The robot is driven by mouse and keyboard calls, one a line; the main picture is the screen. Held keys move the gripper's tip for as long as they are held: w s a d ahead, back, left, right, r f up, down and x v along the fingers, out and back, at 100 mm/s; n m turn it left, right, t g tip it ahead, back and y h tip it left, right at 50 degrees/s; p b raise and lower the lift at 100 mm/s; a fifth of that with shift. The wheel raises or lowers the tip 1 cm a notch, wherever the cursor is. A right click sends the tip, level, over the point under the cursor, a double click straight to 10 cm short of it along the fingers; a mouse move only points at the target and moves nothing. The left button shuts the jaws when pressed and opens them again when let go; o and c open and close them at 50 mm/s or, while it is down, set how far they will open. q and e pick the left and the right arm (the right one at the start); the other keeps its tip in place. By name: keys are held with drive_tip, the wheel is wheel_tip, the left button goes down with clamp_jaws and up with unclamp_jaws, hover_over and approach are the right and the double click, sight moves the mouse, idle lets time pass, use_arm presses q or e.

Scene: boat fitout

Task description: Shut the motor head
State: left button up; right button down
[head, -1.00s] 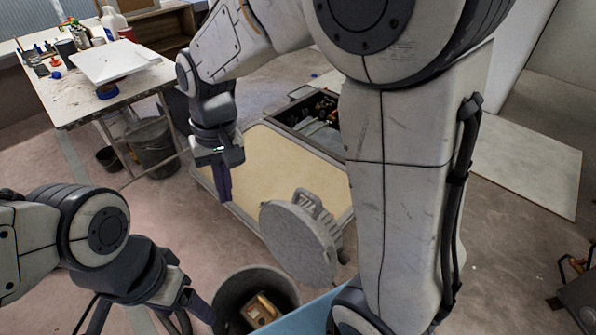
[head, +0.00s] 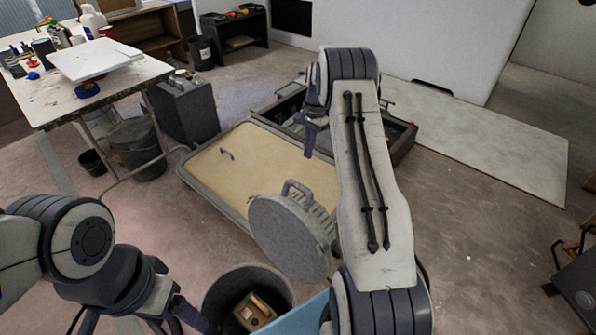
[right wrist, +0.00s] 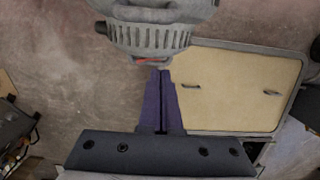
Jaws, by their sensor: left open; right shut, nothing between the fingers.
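A grey, round, finned body with a carry handle, which I take for the motor head (head: 290,238), stands tilted near the tan panel in the head view. Its flat round face points toward the lower left. Its finned side (right wrist: 150,36) and a small red strip show at the top of the right wrist view. My right gripper (head: 309,143) is shut and empty, above the far part of the panel; its purple fingers (right wrist: 161,74) point toward the finned body in the wrist view. Contact cannot be told. My left gripper (head: 190,318) is open at lower left, partly cut off.
The tan panel (head: 235,165) has a grey rim and lies beside a dark open box (head: 400,135). A bucket (head: 215,295) holding a wooden item stands in front. A cluttered table (head: 120,90) and a grey case (head: 190,108) are at left.

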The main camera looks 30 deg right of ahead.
drive_tip(key=s+a+f, duration=0.1)
drive_tip(key=a+f, duration=0.3)
drive_tip(key=f, duration=0.1)
drive_tip(key=shift+s+a+f+p, duration=0.2)
drive_tip(key=shift+s+a+p, duration=0.1)
drive_tip(key=shift+a+p, duration=0.1)
